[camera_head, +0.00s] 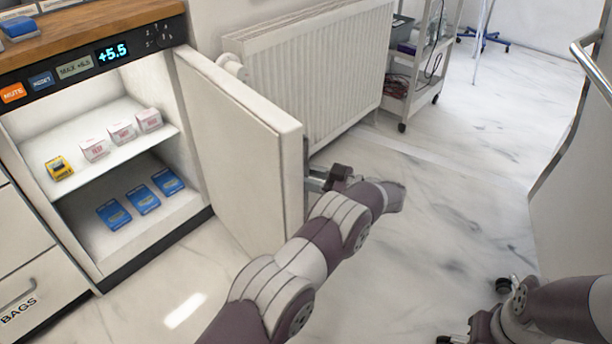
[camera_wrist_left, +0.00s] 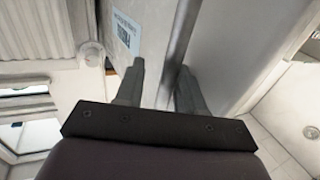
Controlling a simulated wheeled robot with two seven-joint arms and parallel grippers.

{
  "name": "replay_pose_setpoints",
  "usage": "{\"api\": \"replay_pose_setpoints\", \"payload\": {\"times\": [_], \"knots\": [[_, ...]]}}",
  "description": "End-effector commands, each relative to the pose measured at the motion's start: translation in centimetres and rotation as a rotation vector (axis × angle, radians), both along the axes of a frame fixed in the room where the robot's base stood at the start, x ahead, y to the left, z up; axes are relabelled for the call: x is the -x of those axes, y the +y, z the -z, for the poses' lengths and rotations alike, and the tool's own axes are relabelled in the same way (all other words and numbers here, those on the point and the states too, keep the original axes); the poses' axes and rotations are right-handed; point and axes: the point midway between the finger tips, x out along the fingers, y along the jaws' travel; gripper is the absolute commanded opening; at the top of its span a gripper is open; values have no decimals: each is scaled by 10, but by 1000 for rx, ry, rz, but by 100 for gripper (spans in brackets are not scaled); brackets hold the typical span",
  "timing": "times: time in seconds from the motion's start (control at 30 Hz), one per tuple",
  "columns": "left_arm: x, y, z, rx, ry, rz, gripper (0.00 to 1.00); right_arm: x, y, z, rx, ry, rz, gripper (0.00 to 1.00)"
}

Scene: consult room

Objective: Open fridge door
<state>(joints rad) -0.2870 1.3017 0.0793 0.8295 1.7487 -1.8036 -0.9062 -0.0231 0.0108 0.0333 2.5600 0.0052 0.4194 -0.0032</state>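The fridge (camera_head: 92,240) stands at the left in the head view. Its white door (camera_head: 235,140) is swung wide open, showing two lit shelves with small boxes. My left gripper (camera_head: 318,180) is at the outer side of the door, near its free edge, partly hidden by the door and my arm. In the left wrist view, the two fingers of my left gripper (camera_wrist_left: 160,88) stand apart on either side of a narrow strip at the door (camera_wrist_left: 215,55); whether they press on it is unclear.
A white radiator (camera_head: 315,70) is on the wall behind the door. A white trolley (camera_head: 408,85) on casters stands beyond it. A pale panel with a metal bar (camera_head: 592,68) is at the far right. Marble floor (camera_head: 450,190) is clear between.

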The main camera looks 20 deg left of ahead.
Motion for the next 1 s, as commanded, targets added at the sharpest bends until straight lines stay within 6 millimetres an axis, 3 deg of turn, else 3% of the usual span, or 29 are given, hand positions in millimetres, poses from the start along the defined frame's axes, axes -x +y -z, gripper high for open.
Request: {"api": "replay_pose_setpoints", "payload": {"times": [0.13,0.3,0.5,1.0], "knots": [[0,-11,0,-1,2,1,38,0,0,-3,0,0,0,0],[-1,-46,0,-1,0,1,38,0,0,-8,0,0,0,0],[-1,-71,1,0,-1,-2,38,0,0,-4,0,0,0,0],[-6,-72,3,13,-46,22,38,0,0,-4,0,0,0,0]]}}
